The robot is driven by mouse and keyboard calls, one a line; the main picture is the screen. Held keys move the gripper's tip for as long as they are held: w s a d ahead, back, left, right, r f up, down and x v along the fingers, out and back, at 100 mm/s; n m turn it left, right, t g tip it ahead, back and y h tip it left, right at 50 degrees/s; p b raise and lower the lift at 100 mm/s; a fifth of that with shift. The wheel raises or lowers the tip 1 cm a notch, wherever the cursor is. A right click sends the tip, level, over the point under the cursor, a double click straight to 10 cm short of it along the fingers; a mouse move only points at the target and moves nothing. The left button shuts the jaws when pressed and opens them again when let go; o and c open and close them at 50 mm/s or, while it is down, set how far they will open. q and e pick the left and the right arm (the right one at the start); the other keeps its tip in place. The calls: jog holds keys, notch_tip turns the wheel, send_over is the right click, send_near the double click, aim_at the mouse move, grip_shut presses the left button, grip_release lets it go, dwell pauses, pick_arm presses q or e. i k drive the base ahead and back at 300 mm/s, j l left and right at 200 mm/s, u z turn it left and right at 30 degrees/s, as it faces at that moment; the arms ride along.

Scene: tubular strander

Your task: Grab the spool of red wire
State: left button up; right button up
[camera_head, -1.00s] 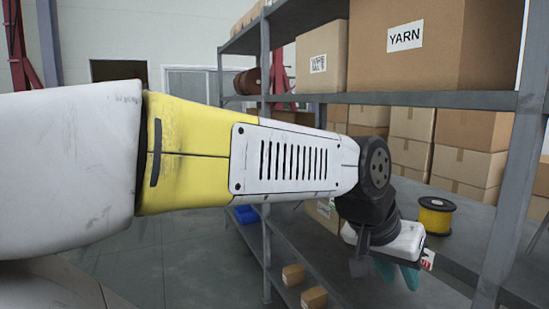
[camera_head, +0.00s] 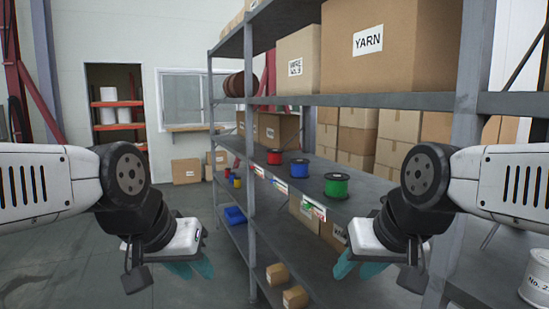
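A spool of red wire (camera_head: 274,157) stands on the middle shelf, farthest back in a row with a blue spool (camera_head: 299,168) and a green spool (camera_head: 336,186). Another small red spool (camera_head: 228,172) shows farther left, beyond the shelf post. My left gripper (camera_head: 194,270) points down at the lower left, in front of the shelf and well short of the spools. My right gripper (camera_head: 358,268) hangs at the lower right, in front of the shelf's lower part. Both have teal fingers that look apart, with nothing between them.
Grey shelf posts (camera_head: 251,180) stand between bays. Small boxes (camera_head: 295,297) lie on the lowest shelf. Floor (camera_head: 60,255) at the left is clear.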

aim_at(274, 156)
jog(key=i+j+z, duration=0.3)
jog(key=i+j, duration=0.3)
jog(key=i+j+z, duration=0.1)
jog(key=i+j, duration=0.25)
jog(key=i+j+z, duration=0.15)
jog(key=i+j, duration=0.25)
jog(key=i+j+z, duration=0.15)
jog(key=i+j, duration=0.15)
jog(key=i+j+z, duration=0.15)
jog(key=i+j, duration=0.15)
jog(key=j, duration=0.25)
jog(key=i+j+z, duration=0.1)
jog(key=i+j, duration=0.15)
jog(key=j, duration=0.25)
